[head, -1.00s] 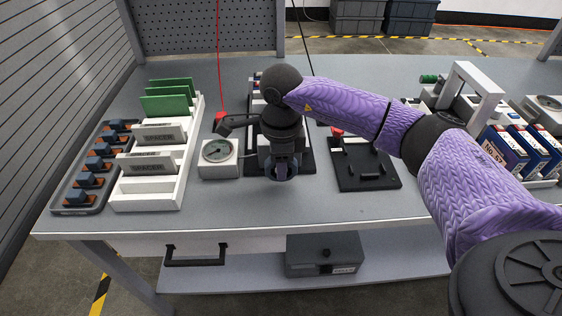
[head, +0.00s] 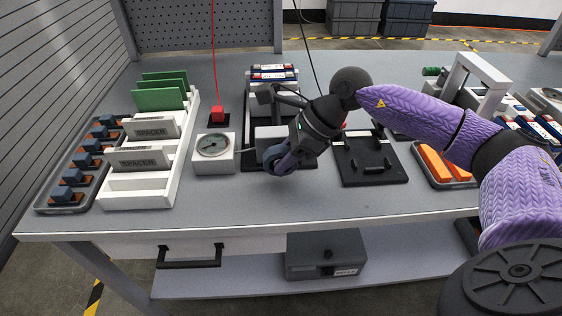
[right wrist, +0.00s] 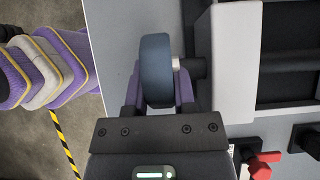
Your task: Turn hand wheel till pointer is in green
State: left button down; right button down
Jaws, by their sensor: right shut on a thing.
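The hand wheel (right wrist: 156,70) is dark blue and seen edge-on in the right wrist view, on a short dark shaft from a pale grey housing (right wrist: 234,62). My right gripper (head: 279,160) is shut on the wheel, with a purple finger on each side of it. The round gauge (head: 213,145) sits in a white box just left of the wheel. Its dial faces up, but its pointer is too small to read against the green. My left gripper is out of view.
A white rack (head: 140,195) with spacers and green boards stands left of the gauge. A red-topped block (head: 218,114) is behind the gauge. A black fixture (head: 370,165) lies to the right, then a tray of orange parts (head: 445,167). The front bench strip is clear.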

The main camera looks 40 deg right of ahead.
jog(key=shift+d+f+t+y+b, duration=0.15)
jog(key=shift+f+t+y+b, duration=0.25)
jog(key=shift+t+y+b, duration=0.55)
jog(key=shift+s+t+y+b, duration=0.1)
jog(key=shift+t+y+b, duration=0.15)
jog(key=shift+y+b, duration=0.55)
jog(key=t+y, duration=0.1)
jog(key=y, duration=0.2)
jog(key=shift+t, duration=0.4)
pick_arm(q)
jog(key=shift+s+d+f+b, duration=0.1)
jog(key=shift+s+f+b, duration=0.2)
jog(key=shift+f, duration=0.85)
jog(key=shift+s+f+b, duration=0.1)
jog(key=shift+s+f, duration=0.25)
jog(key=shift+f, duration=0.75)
pick_arm(e)
jog(key=shift+t+y, duration=0.6)
jog(key=shift+y, duration=0.35)
